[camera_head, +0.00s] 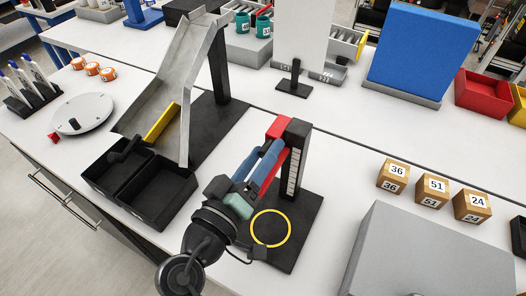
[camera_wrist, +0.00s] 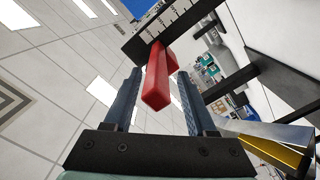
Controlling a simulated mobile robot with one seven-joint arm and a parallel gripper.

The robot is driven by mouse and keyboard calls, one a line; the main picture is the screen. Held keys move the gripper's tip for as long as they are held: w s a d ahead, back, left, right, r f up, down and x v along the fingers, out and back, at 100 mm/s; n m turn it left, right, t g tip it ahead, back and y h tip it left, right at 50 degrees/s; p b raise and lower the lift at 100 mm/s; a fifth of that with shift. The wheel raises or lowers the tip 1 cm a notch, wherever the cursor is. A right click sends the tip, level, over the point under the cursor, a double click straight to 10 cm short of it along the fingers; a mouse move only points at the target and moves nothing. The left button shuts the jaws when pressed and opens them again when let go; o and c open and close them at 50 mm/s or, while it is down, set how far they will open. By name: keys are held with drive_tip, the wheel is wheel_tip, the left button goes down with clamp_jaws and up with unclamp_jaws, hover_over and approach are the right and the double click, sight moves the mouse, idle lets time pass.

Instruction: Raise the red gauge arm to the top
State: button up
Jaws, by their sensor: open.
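The red gauge arm (camera_head: 279,126) shows near the top of a black upright post (camera_head: 294,163) with a white scale strip. Its red also shows beside the blue fingers lower down. My gripper (camera_head: 264,158) is at the gauge, its fingers pointing up toward the post. In the wrist view the red arm (camera_wrist: 157,82) extends from the post between my two blue fingers. The fingers are open, with visible gaps on both sides of the arm. The black gauge base (camera_head: 305,222) carries a yellow ring (camera_head: 271,228) under my gripper.
A metal chute (camera_head: 178,75) and two black bins (camera_head: 157,202) stand left of the gauge. Numbered wooden blocks (camera_head: 432,190) and a large grey box (camera_head: 430,262) are to the right. White table surface is clear between the gauge and the blocks.

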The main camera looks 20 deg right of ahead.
drive_tip(key=b+v, duration=0.2)
drive_tip(key=v, duration=1)
drive_tip(key=shift+s+a+b, duration=0.25)
drive_tip(key=shift+s+b, duration=0.05)
drive_tip(key=shift+b, duration=0.1)
drive_tip(key=w+a+r+t+y+p, duration=0.1)
drive_tip(key=w+r+t+y, duration=0.3)
drive_tip(key=r, duration=0.5)
drive_tip(key=w+a+r+t+y+p, duration=0.1)
drive_tip(key=w+r+t+y, duration=0.2)
drive_tip(key=w+r, duration=0.45)
drive_tip(key=s+a+r+t+y, duration=0.1)
drive_tip(key=s+r+t+y, duration=0.2)
drive_tip(key=r, duration=0.9)
drive_tip(key=s+a+r+n+t+y, duration=0.1)
drive_tip(key=s+r+t+y, duration=0.3)
drive_tip(key=r, duration=0.9)
drive_tip(key=shift+s+a+t+p, duration=0.25)
drive_tip(key=shift+s+t+p, duration=0.1)
drive_tip(key=shift+s+t, duration=0.85)
drive_tip(key=shift+w, duration=0.1)
